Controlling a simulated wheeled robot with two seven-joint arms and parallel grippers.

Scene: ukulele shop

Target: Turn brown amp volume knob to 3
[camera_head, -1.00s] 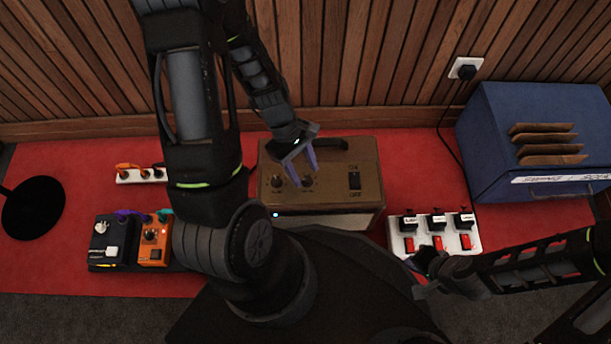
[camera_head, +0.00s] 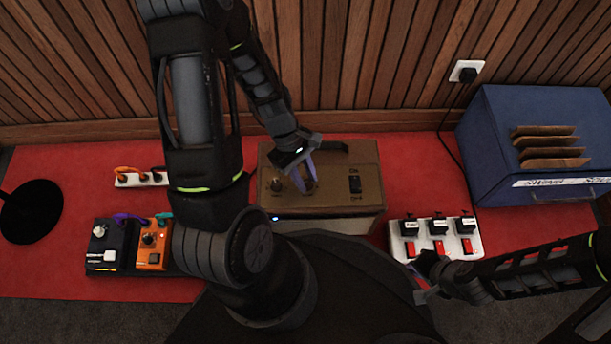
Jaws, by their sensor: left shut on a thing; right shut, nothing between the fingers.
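The brown amp (camera_head: 335,187) stands on the red mat, with a knob (camera_head: 277,185) at the left of its top panel, a second knob under my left gripper, and an on/off switch (camera_head: 354,184) to the right. My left gripper (camera_head: 306,183) reaches down from above, its purple fingers shut on the second knob, which they mostly hide. The knob markings are too small to read. My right gripper (camera_head: 424,282) is at the lower right, shut and empty, beside the white power strip and away from the amp.
A white power strip with red switches (camera_head: 463,246) lies right of the amp. A blue case (camera_head: 500,140) stands at the right. A dark pedal (camera_head: 106,243), an orange pedal (camera_head: 153,252) and a small white strip (camera_head: 130,181) are at the left.

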